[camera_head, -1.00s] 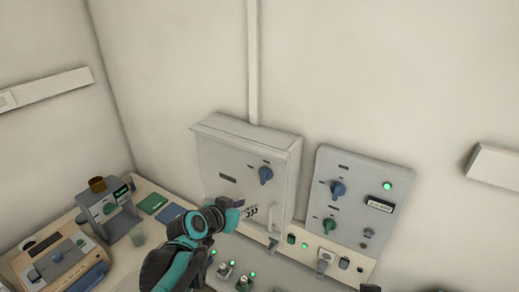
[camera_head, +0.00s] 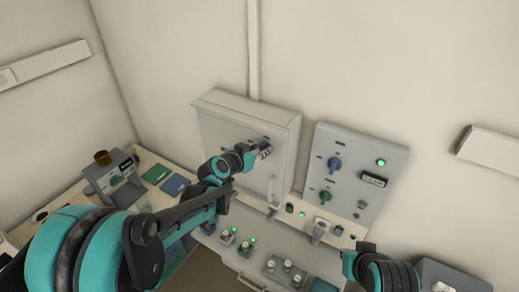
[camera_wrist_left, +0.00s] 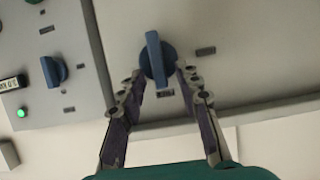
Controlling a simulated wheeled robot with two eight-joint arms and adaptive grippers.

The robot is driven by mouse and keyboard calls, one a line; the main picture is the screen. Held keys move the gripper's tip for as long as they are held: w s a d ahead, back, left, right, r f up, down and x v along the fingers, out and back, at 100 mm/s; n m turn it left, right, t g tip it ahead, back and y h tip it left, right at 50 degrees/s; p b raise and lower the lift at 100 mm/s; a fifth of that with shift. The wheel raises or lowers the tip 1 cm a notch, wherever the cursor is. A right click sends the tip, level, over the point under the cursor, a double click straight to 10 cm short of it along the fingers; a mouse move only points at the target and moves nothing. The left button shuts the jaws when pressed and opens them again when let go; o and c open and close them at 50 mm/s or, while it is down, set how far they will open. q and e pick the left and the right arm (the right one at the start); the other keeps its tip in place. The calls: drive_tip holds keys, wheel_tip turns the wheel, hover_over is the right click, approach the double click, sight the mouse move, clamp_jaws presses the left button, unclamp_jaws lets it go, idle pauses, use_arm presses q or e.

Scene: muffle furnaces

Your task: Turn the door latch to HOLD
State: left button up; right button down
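The blue knob on the grey wall cabinet (camera_head: 222,125), the likely door latch, is mostly hidden behind my left gripper (camera_head: 262,152) in the head view. In the left wrist view the blue knob (camera_wrist_left: 155,55) shows clearly, its raised grip bar nearly upright in that picture. My left gripper (camera_wrist_left: 159,73) is open, one fingertip on each side of the knob's round base, close to it. I cannot tell whether they touch it. Labels around it are too small to read. My right arm shows at the lower right of the head view; its fingers are not clear.
Right of the cabinet is a grey panel (camera_head: 398,160) with a blue knob (camera_head: 334,163), a green knob (camera_head: 325,196) and a lit green lamp (camera_head: 380,162). Below is a bench with switches and several lit green lamps. A grey device (camera_head: 118,183) stands at the left.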

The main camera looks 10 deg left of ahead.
use_arm(q)
clamp_jaws()
idle(0.4)
drive_tip(key=n+b, duration=0.1)
drive_tip(key=h+b, duration=0.1)
drive_tip(key=a+n+h, duration=0.1)
drive_tip(key=shift+w+f+n+b, duration=0.25)
drive_tip(key=shift+n+b, duration=0.05)
drive_tip(key=shift+b, duration=0.1)
drive_tip(key=shift+w+a+f+n+h+b, duration=0.1)
drive_tip(key=shift+a+f+n+h+b, duration=0.2)
drive_tip(key=shift+n+h+b, duration=1.1)
drive_tip(key=shift+w+a+f+n+h+b, duration=0.15)
drive_tip(key=shift+f+n+h+b, duration=0.35)
drive_tip(key=shift+n+b, duration=1.8)
drive_tip(key=shift+w+a+f+n+h+b, duration=0.1)
drive_tip(key=shift+a+f+n+h+b, duration=0.2)
drive_tip(key=shift+n+h+b, duration=1.1)
drive_tip(key=shift+n+y+b, duration=0.4)
drive_tip(key=shift+b, duration=0.15)
